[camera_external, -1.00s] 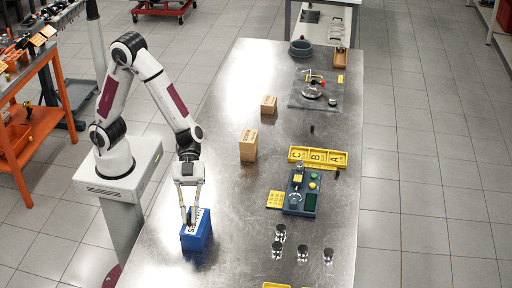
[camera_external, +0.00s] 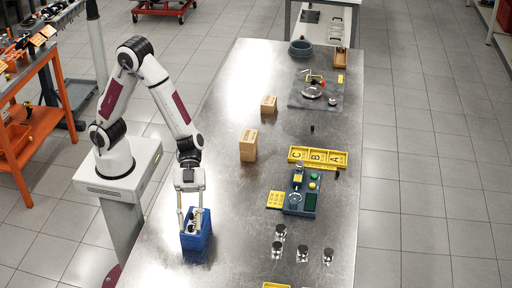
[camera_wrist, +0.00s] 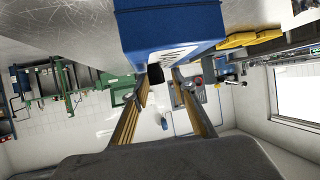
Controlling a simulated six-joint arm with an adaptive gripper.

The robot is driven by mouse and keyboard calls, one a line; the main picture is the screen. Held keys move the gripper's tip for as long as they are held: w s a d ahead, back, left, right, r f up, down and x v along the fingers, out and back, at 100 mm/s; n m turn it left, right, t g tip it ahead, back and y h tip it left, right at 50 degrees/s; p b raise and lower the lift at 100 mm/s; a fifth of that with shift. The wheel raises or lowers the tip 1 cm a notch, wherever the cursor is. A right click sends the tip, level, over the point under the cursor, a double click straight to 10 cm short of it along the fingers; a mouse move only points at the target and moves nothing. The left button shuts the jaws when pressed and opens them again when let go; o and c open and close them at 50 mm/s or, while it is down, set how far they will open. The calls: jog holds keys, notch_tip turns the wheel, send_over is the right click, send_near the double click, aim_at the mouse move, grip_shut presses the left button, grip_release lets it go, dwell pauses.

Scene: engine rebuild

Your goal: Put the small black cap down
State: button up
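My gripper (camera_external: 190,220) is low over a blue box (camera_external: 197,243) near the left edge of the steel table. The fingers stand apart. The wrist view also shows the gripper (camera_wrist: 161,82) open, with its fingertips near the lower face of the blue box (camera_wrist: 170,27). A small dark piece (camera_wrist: 155,73) shows between the fingertips, close to the left finger; I cannot tell whether it is the small black cap or whether a finger touches it. A small black piece (camera_external: 312,128) stands apart on the table, beyond the yellow lettered tray.
Two cardboard boxes, the nearer (camera_external: 248,146) and farther (camera_external: 268,104), stand up the table. A yellow tray (camera_external: 318,157) marked A, B, C, a dark fixture (camera_external: 301,203) and several metal cylinders (camera_external: 303,254) are on the right. The table's middle is clear.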

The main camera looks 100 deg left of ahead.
jog(key=shift+r, duration=0.2)
jog(key=v, duration=1.2)
dwell(0.4)
jog(key=shift+f, duration=0.1)
dwell(0.4)
